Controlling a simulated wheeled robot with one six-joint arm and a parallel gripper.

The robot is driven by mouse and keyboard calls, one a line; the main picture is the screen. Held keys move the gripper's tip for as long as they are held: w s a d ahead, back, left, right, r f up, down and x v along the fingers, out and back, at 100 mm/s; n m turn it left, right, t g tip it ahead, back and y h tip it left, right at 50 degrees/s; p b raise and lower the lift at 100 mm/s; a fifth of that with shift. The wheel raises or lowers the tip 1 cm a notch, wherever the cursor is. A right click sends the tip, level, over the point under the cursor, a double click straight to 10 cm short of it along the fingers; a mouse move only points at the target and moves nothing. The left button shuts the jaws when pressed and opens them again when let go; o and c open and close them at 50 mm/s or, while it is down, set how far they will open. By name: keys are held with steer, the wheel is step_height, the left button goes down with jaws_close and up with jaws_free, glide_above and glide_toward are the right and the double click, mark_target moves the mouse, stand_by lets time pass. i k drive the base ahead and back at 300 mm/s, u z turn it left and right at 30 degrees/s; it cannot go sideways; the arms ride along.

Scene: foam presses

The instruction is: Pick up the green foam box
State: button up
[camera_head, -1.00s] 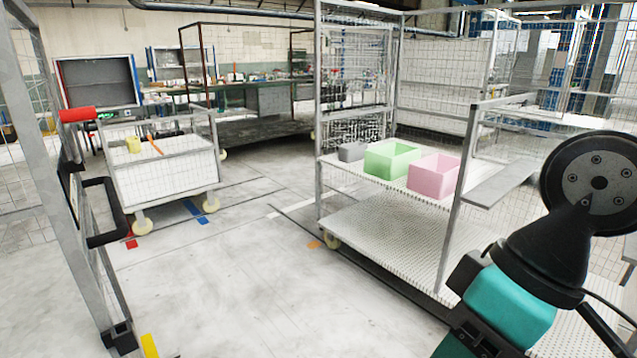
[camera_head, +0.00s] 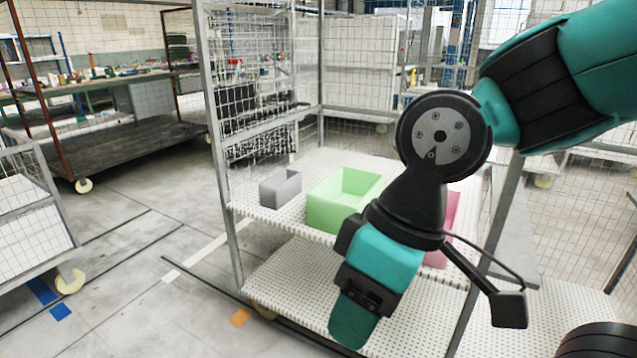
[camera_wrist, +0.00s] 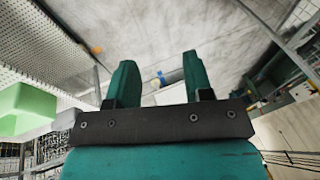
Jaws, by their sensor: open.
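The green foam box (camera_head: 330,207) is open-topped and sits on the white perforated upper shelf (camera_head: 330,160) of a wire-mesh rack. My arm hides part of its right side. In the wrist view the green box (camera_wrist: 22,106) shows at the left edge, partly cut off. My gripper (camera_head: 352,325) hangs in front of the rack, below and right of the box in the picture, apart from it. In the wrist view my gripper (camera_wrist: 157,72) has its two green fingers spread, with nothing held between them.
A grey box (camera_head: 281,188) stands left of the green box. A pink box (camera_head: 436,259) stands right of it, mostly behind my arm. The rack's front posts (camera_head: 228,190) and lower shelf (camera_head: 290,278) are close. Open floor (camera_head: 130,275) lies to the left, with a cart (camera_head: 35,225) beyond.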

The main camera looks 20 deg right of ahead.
mark_target(348, 191)
steer(key=z, duration=0.05)
steer(key=i, duration=1.85)
steer(key=z, duration=0.05)
